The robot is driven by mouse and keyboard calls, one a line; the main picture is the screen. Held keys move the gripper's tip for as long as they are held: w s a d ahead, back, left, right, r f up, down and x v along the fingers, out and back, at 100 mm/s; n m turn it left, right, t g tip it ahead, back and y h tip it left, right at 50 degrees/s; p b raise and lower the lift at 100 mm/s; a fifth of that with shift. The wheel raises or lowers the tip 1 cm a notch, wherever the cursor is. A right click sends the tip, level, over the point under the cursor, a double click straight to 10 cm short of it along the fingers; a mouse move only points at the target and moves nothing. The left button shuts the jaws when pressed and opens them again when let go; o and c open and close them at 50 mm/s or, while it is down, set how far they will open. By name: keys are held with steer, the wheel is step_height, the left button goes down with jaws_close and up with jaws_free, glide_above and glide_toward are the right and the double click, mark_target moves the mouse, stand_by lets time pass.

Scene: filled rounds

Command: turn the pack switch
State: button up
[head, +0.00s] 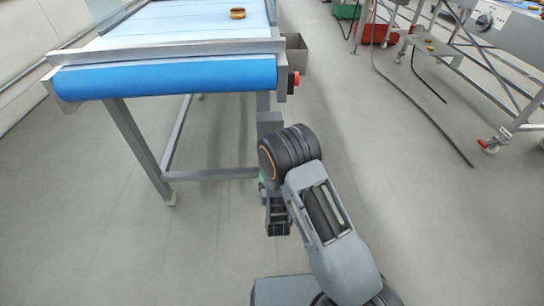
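A machine (510,30) at the upper right carries a round, pale dial-like part with a dark centre (484,21) on its side panel. It may be the pack switch, but it is too small to read its setting. A red knob or button (295,79) sits on the right side of the blue conveyor's near end. My gripper (278,222) hangs low in the middle, below my dark elbow joint and well apart from the dial. Its fingertips are too hidden to show whether they are open or shut.
The blue belt conveyor (170,78) on grey legs stands at the left, with a brown round (238,13) on it.

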steer(key=w+b, duration=0.2)
steer(key=w, duration=0.9)
steer(key=shift+w, duration=0.2)
steer(key=shift+c, duration=0.4)
steer(key=c, duration=0.8)
steer(key=shift+c, duration=0.2)
steer(key=shift+n, duration=0.3)
steer(key=shift+f+n+b, duration=0.1)
steer(key=shift+n+b, duration=0.5)
steer(key=shift+n, duration=0.3)
steer(key=shift+n+b, duration=0.45)
steer(key=shift+n, duration=1.15)
